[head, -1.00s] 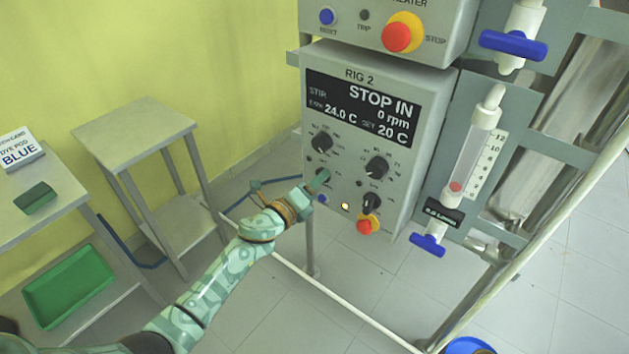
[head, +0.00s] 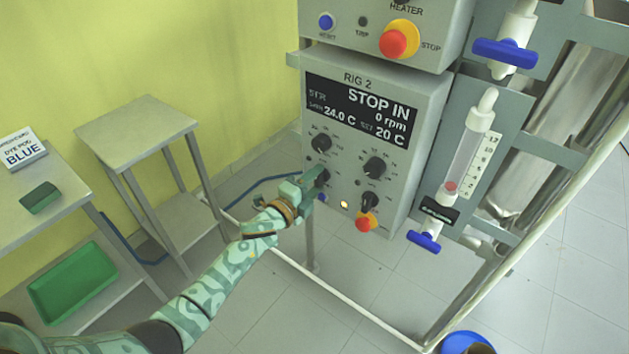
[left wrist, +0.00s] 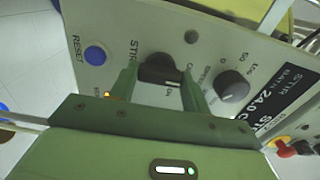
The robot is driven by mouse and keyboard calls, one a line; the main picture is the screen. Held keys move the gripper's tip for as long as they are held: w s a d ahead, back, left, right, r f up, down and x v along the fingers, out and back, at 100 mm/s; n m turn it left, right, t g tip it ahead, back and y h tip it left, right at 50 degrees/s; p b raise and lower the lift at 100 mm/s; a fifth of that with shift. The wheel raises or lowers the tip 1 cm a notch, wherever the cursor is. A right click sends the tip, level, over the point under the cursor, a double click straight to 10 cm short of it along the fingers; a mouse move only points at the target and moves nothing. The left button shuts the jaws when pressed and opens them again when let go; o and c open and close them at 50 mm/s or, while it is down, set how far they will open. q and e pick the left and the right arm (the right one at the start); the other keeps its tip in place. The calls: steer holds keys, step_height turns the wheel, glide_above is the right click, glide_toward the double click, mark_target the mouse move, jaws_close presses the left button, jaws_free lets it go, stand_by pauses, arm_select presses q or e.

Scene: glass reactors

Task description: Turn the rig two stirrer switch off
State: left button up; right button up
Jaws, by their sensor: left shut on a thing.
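The RIG 2 control box (head: 423,95) stands at the centre of the head view. Its display (head: 360,108) reads "STOP IN", 0 rpm, 24.0 C and SET 20 C. My left gripper (head: 318,178) is at the lower left of the panel. In the left wrist view its two green fingers (left wrist: 160,88) are shut on the black stirrer switch (left wrist: 158,69), one on each side, next to the "STIR" label. In the head view the fingers partly cover this switch. An amber light (head: 344,204) is lit on the panel. My right gripper is not in view.
A blue button (left wrist: 95,55) is beside the switch. A flow meter with a blue valve (head: 424,241) stands right of the box. A small bare table (head: 140,125) stands at left.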

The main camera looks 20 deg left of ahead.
arm_select(q)
steer(key=shift+f, duration=0.1)
stand_by(0.3)
steer(key=o, duration=1)
steer(key=p+v, duration=0.2)
steer(key=v, duration=1.4)
steer(key=shift+s, duration=0.2)
steer(key=shift+a, duration=0.1)
